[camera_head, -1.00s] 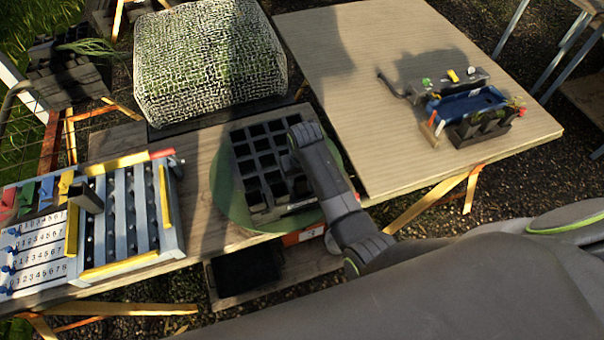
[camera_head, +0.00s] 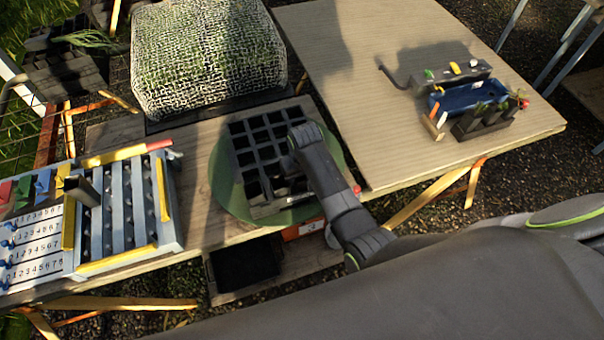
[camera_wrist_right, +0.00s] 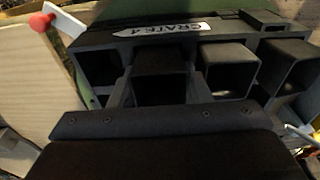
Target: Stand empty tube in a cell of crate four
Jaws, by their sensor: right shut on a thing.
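Crate four (camera_head: 254,208), a dark grid of square cells, sits on the green round plate (camera_head: 222,203). Its white label reading CRATE 4 (camera_wrist_right: 168,40) shows in the right wrist view. My right gripper (camera_head: 291,168) reaches down over the crate's right part. My left gripper is not in view.
A blue-white rack (camera_head: 125,210) with yellow bars and numbered strips stands at the left, with a dark square tube (camera_head: 83,188) on it. A mesh-covered bale (camera_head: 208,55) is behind. The right table (camera_head: 360,80) has a blue tray (camera_head: 470,97); its left half is bare.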

